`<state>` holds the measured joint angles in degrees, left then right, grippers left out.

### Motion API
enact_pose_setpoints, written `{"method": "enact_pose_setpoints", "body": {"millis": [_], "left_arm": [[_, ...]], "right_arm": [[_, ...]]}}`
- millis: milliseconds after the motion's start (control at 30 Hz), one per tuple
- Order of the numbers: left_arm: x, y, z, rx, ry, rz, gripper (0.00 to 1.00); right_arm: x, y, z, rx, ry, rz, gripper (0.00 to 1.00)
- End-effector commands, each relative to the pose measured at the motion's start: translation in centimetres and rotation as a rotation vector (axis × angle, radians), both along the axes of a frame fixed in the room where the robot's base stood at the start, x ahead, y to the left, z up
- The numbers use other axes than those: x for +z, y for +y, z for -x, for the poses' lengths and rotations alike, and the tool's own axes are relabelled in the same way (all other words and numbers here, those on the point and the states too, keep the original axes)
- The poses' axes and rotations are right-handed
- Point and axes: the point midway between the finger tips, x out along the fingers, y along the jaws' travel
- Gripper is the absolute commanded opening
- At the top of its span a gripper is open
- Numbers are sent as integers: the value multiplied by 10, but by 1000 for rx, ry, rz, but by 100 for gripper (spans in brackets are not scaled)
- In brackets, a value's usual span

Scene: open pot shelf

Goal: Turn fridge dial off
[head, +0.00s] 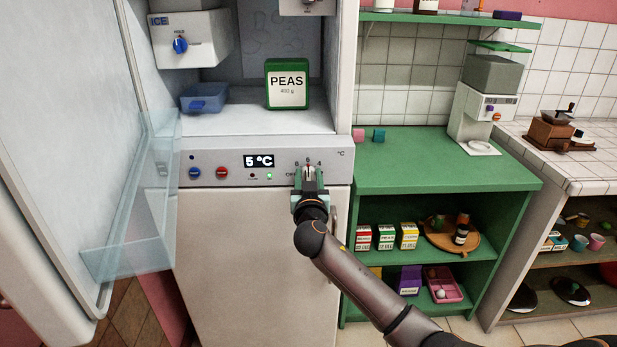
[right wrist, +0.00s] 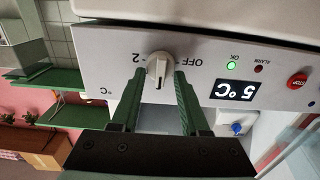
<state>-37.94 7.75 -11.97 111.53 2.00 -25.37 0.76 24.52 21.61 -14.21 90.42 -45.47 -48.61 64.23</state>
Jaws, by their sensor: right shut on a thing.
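The fridge dial (right wrist: 158,66) is a pale round knob on the fridge's control panel (head: 225,160). "OFF" and "2" show beside it in the right wrist view, which is upside down. In the head view, numbers show above the dial, and my gripper covers much of it. My right gripper (head: 309,174) reaches up to the panel, its green fingers on either side of the knob and shut on it. A dark line shows on the knob, but I cannot tell its exact setting. The display (head: 259,160) reads 5 °C, and a green light is lit. My left gripper is out of view.
The fridge door (head: 60,120) stands open at the left, with a clear bin (head: 130,220) on it. A green PEAS box (head: 288,84) and a blue tray (head: 205,98) sit inside. A red button (head: 222,172) is on the panel. A green shelf unit (head: 440,165) stands at the right.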

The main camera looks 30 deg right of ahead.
Motion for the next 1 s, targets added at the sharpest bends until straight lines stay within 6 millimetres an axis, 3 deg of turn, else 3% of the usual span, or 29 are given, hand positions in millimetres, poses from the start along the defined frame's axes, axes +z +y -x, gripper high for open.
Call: {"method": "enact_pose_setpoints", "body": {"millis": [67,300,667,1000], "left_arm": [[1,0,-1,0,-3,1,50],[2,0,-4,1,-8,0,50],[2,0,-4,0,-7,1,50],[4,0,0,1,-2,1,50]], "right_arm": [[0,0,0,0,1,-1,27],[0,0,0,-1,1,-1,0],[-1,0,0,0,15,21,0],[0,2,-1,-2,120,192,0]]}}
